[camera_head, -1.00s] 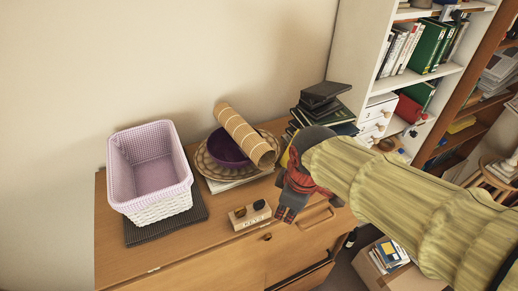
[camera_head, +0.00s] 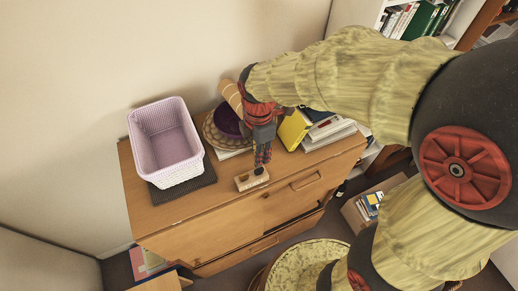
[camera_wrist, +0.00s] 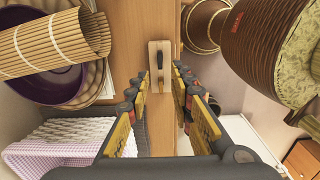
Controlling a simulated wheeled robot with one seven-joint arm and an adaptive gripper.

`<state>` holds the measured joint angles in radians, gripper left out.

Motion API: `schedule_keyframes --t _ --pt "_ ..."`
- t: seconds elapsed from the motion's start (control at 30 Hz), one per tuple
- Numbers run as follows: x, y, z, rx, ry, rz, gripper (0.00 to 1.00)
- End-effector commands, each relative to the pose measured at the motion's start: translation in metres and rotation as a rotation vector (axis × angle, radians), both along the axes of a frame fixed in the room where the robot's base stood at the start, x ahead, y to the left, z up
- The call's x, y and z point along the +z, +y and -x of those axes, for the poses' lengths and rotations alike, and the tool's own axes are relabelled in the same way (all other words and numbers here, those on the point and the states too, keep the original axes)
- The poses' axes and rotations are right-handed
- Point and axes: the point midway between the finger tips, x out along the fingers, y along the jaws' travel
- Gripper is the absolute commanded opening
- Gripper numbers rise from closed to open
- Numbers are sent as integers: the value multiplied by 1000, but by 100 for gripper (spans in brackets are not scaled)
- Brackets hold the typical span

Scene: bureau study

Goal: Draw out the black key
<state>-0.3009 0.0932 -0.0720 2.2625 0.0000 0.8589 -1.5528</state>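The wooden key block (camera_head: 246,184) lies on top of the wooden dresser, near its front edge. The black key (camera_head: 259,171) stands in the block's right part; its dark head also shows in the wrist view (camera_wrist: 160,58). A small brownish key head (camera_head: 241,178) sits in the block's left part. My gripper (camera_head: 262,160) points down just above the black key. In the wrist view my gripper (camera_wrist: 162,76) is open, with one finger on each side of the key and block. Nothing is held. Whether a finger touches the key I cannot tell.
A pink-and-white basket (camera_head: 165,146) stands on a dark mat at the left. A purple bowl (camera_head: 228,121) and a rolled bamboo mat (camera_head: 231,95) lie behind my gripper. A yellow book (camera_head: 293,130) and stacked books are to the right. Bare dresser top (camera_head: 205,208) lies left of the block.

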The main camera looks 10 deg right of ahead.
Motion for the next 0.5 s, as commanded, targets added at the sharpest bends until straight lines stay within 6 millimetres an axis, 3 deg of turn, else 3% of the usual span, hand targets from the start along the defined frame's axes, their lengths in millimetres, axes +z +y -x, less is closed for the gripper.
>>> schedule_keyframes --t 0.5 --pt "-53 0 0 -2 0 0 23"
